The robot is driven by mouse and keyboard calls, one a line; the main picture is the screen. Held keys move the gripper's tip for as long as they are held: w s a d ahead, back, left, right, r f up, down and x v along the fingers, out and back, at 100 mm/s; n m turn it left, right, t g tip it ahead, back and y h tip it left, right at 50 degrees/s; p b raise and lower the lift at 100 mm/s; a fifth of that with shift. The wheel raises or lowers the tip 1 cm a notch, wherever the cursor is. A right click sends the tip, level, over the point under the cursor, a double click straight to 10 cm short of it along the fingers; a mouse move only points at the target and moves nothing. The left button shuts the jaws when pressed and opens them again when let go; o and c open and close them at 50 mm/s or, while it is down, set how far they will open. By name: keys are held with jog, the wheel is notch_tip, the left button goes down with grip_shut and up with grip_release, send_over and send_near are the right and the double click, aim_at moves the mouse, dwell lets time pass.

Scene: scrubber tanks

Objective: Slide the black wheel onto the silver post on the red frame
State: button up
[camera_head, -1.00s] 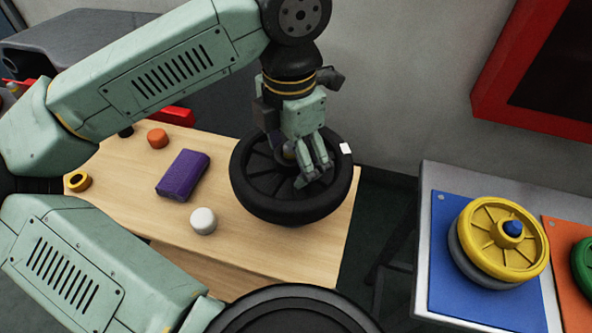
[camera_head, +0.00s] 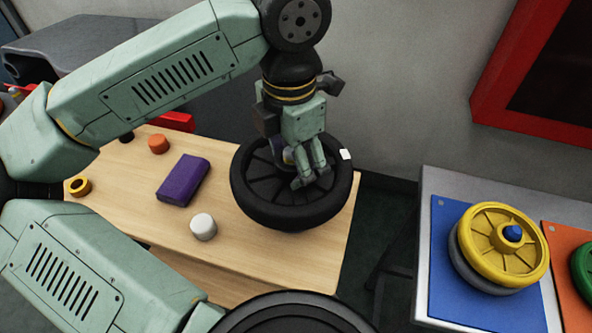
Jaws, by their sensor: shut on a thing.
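The black wheel (camera_head: 258,203) is at the right end of the wooden table, broad face up. It is thick and spoked, with a small white patch (camera_head: 345,154) on its far right rim. My gripper (camera_head: 303,178) reaches down from above into the wheel's face, its fingers shut on the wheel near the middle. The fingers hide the hub and the exact grip. Whether the wheel rests on the table or is slightly lifted, I cannot tell. I see no silver post. A large red frame (camera_head: 490,88) around a dark panel is on the wall at upper right.
On the wooden table (camera_head: 232,247) are a purple box (camera_head: 183,180), a white cap (camera_head: 203,227), an orange cap (camera_head: 158,144) and a yellow ring (camera_head: 78,186). At right, a yellow wheel (camera_head: 478,258) sits over a grey one on a blue mat (camera_head: 444,285).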

jog(key=shift+s+f, duration=0.1)
jog(key=shift+f, duration=0.15)
jog(key=shift+r, duration=0.5)
grip_shut()
jog(key=shift+r+p, duration=0.85)
jog(key=shift+r, duration=0.45)
jog(key=shift+r, duration=0.1)
jog(key=shift+r, duration=0.2)
jog(key=shift+r+p, duration=0.9)
jog(key=shift+r, duration=0.6)
jog(key=shift+w+r, duration=0.15)
jog(key=shift+w, duration=0.05)
jog(key=shift+r+p, duration=1)
jog(key=shift+r, duration=0.6)
jog(key=shift+r, duration=0.1)
